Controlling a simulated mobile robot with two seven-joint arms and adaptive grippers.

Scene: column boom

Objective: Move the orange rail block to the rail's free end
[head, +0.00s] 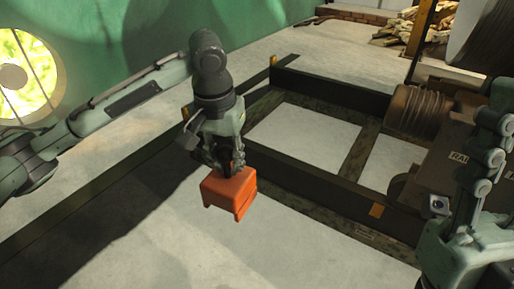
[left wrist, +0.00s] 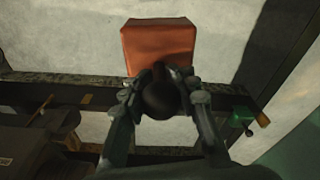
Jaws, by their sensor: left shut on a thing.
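The orange rail block (head: 228,192) hangs below my left gripper (head: 228,168), in front of a long dark rail (head: 325,190). My left gripper is shut on the block's dark round knob, which shows between the fingers in the left wrist view (left wrist: 160,98). There the orange block (left wrist: 158,44) lies over pale floor, beside the dark beam (left wrist: 215,100). I cannot tell whether the block touches the rail. My right arm shows at the right edge of the head view, but its gripper is not visible.
A drum-shaped winch (head: 425,110) and a brown machine body (head: 450,160) stand at the right. A green clamp-like part (left wrist: 241,117) is at the beam's right in the wrist view. Pale floor at the front is clear.

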